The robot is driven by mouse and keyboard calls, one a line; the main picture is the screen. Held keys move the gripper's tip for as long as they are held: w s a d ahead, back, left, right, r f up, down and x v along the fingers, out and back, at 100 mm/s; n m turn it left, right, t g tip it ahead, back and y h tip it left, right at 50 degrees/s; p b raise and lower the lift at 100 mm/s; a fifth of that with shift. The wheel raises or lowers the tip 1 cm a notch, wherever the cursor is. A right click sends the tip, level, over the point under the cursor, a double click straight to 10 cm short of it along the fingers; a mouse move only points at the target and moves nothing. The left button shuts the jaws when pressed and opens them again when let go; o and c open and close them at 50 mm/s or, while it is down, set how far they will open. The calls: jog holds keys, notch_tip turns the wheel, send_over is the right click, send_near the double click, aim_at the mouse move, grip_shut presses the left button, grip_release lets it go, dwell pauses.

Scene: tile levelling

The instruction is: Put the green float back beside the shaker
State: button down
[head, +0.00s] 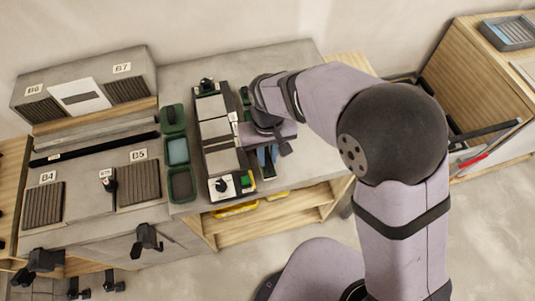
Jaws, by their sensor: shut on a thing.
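The shaker (220,143) is a long grey-and-black device with pale plates on top, standing on the grey bench. It has a white panel with a black knob at its near end and a small green part beside that. My gripper (272,146) is low at the shaker's right side, mostly hidden by my own wrist. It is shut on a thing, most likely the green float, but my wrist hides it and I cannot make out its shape. A dark green-edged piece with a blue face (267,163) shows just below my wrist, right of the shaker.
Dark green trays (181,185) stand in a row left of the shaker, one with a blue inside. Grey racks (138,184) with labels fill the left. An open wooden shelf (270,215) with yellow items lies below the bench's front edge. The bench behind the shaker is clear.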

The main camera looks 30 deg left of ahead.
jog(key=shift+f+b, duration=0.8)
jog(key=shift+f, duration=0.7)
dwell(0.4)
jog(key=c, duration=1.3)
grip_release()
notch_tip(320, 180, up, 8)
jog(key=p, duration=0.6)
jog(key=shift+p, duration=0.4)
